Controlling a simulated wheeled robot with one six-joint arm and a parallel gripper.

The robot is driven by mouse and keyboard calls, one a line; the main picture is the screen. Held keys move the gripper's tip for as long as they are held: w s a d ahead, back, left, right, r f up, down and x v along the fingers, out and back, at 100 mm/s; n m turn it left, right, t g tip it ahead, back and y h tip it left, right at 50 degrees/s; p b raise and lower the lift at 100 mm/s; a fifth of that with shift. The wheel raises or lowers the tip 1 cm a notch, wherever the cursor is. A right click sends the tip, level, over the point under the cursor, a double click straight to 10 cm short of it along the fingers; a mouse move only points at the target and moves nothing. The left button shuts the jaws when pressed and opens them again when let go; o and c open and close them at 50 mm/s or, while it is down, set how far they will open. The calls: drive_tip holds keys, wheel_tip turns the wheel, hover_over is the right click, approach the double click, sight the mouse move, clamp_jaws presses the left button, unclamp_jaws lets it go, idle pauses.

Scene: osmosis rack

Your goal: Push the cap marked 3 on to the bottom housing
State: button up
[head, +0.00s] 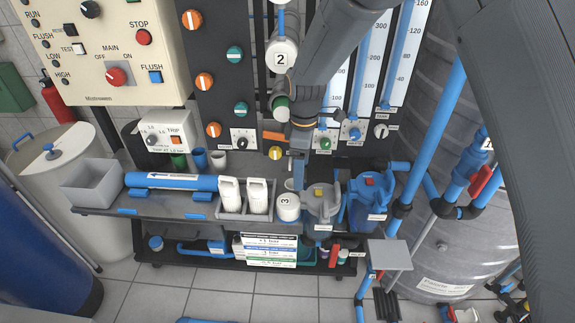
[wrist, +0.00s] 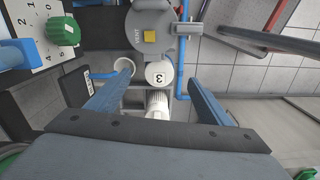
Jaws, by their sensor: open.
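My gripper (head: 297,178) is open and empty, pointing down just behind the cap in the head view. In the wrist view my gripper (wrist: 160,82) has its fingers wide apart; I cannot tell how far above the cap they are. A white housing marked 2 (head: 282,57) hangs on the dark panel.
A grey housing with a yellow knob (head: 322,203) and a blue housing (head: 367,200) stand right of the cap. An open white cup (wrist: 124,66) is close to the left finger.

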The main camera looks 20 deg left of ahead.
sight(288, 202)
drive_tip(key=shift+n, duration=0.8)
drive_tip(key=shift+s+a+f+b, duration=0.15)
drive_tip(key=shift+a+f+b, duration=0.7)
drive_tip(key=shift+f, duration=1.55)
drive_tip(key=shift+s+a+f+b, duration=0.15)
drive_tip(key=shift+a+f+b, duration=0.15)
drive_tip(key=shift+f+b, duration=1.65)
drive_tip(key=shift+s+a+f+b, duration=0.15)
drive_tip(key=shift+a+f+b, duration=0.4)
drive_tip(key=shift+f, duration=2.35)
drive_tip(key=c, duration=0.9)
drive_tip(key=shift+r+p, duration=2.3)
drive_tip(key=shift+r, duration=2.25)
